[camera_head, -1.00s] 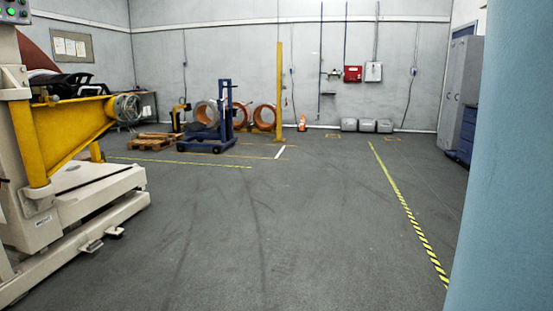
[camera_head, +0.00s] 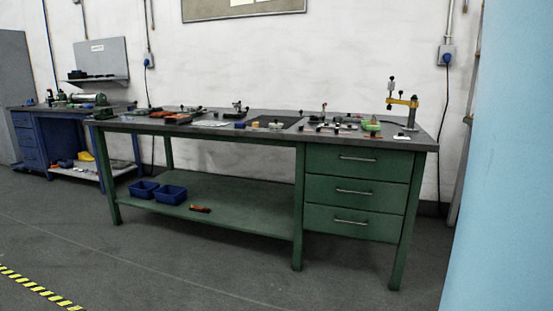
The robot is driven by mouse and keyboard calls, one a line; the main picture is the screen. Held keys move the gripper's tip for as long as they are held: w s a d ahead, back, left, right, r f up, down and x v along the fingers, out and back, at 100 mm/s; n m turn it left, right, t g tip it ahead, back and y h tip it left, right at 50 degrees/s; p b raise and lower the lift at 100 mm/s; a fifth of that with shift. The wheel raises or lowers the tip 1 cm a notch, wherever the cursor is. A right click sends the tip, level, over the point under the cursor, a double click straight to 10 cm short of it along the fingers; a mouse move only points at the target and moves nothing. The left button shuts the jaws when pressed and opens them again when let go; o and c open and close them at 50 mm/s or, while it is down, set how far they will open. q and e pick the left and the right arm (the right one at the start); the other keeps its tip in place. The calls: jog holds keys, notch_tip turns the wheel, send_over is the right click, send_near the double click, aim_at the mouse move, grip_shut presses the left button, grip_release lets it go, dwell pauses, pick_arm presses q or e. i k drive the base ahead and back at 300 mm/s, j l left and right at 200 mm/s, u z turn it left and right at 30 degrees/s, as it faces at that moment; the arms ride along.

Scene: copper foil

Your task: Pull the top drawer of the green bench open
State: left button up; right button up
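The green bench (camera_head: 200,128) stands ahead against the white wall, with a dark worktop and a lower shelf. Its right end holds a stack of three green drawers with metal bar handles. The top drawer (camera_head: 335,166) sits just under the worktop and looks shut, with its handle (camera_head: 358,158) at the middle of its front. The middle drawer (camera_head: 330,191) and bottom drawer (camera_head: 330,222) also look shut. Neither of my grippers is in view.
Tools and small parts lie on the worktop, with a yellow clamp stand (camera_head: 403,103) at its right end. Blue bins (camera_head: 171,194) sit on the lower shelf. A blue bench (camera_head: 62,145) stands at left. A light blue surface (camera_head: 515,160) fills the right edge. Floor before the bench is clear.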

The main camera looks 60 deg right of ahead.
aim_at(371, 164)
jog(key=z, duration=2.4)
